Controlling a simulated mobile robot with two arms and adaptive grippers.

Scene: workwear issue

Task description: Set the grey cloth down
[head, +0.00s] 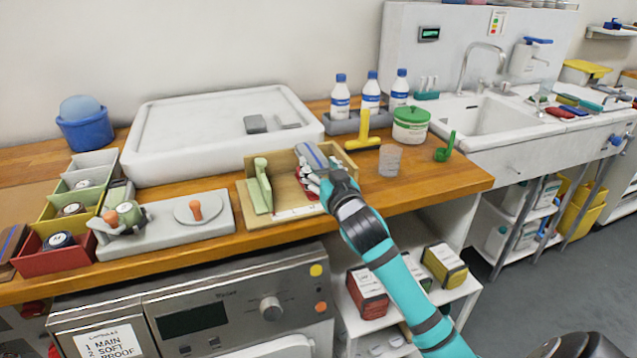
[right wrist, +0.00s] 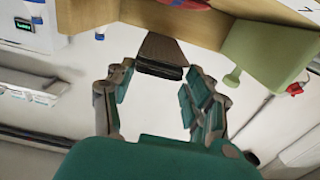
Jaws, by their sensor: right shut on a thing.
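My right gripper (head: 326,176) reaches in from the lower right over the open wooden box (head: 286,214) on the counter. It is shut on the grey cloth (head: 313,157), a folded grey piece that shows just beyond the fingertips, at the box's right part. In the right wrist view a dark grey-brown piece (right wrist: 162,57), seemingly the cloth, lies between the two fingers (right wrist: 157,88). I cannot tell whether the cloth touches the box. The fingers partly hide the red and white items (head: 306,180) inside the box. My left gripper is not in view.
A yellow tool (head: 364,135), a clear cup (head: 390,160) and a green-lidded tub (head: 410,125) stand to the right. A white tray (head: 150,165) lies behind. The counter's right front is bare.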

